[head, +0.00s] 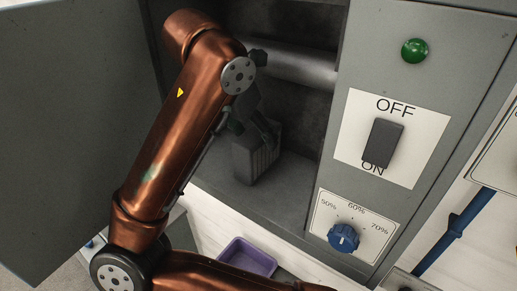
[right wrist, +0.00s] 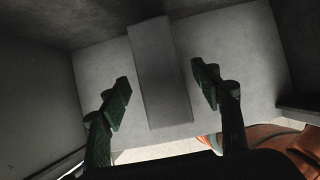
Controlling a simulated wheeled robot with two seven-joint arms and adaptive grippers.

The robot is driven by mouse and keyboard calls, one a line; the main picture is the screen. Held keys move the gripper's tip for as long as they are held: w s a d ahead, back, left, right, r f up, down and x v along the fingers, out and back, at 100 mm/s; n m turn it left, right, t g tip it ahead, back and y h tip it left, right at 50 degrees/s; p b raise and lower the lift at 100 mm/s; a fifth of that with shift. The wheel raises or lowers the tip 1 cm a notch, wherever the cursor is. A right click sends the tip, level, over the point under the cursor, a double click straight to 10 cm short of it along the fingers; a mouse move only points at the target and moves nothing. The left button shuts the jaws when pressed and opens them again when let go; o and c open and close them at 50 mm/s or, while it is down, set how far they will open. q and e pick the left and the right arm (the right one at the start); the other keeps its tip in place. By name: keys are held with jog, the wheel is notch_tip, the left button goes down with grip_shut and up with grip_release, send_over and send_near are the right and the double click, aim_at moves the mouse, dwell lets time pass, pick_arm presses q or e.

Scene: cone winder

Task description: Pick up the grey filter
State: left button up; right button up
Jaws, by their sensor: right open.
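The grey filter (head: 247,158) is a dark box with a slatted side, standing on the floor of the open cabinet compartment in the head view. My right gripper (head: 257,128) is over its top, partly hidden by my copper arm and shadow. In the right wrist view, the filter (right wrist: 160,70) shows as a plain grey block between the two green-padded fingers of my right gripper (right wrist: 163,90). The fingers are open, with a gap on each side of the filter. My left gripper is not in view.
A grey roller or pipe (head: 300,66) crosses the compartment above the filter. The open door (head: 70,110) stands at left. The control panel with an OFF/ON switch (head: 382,142), blue knob (head: 343,237) and green button (head: 414,50) is at right. A purple tray (head: 248,257) lies below.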

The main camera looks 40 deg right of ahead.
jog(key=shift+x, duration=0.8)
jog(key=d+f, duration=0.1)
jog(key=d+f+p, duration=0.1)
jog(key=d+f, duration=0.1)
jog(key=shift+w, duration=0.4)
jog(key=shift+d+f, duration=0.2)
jog(key=shift+f, duration=0.25)
jog(key=shift+f, duration=0.3)
jog(key=shift+c, duration=0.4)
jog(key=c, duration=1.3)
jog(key=shift+r, duration=0.1)
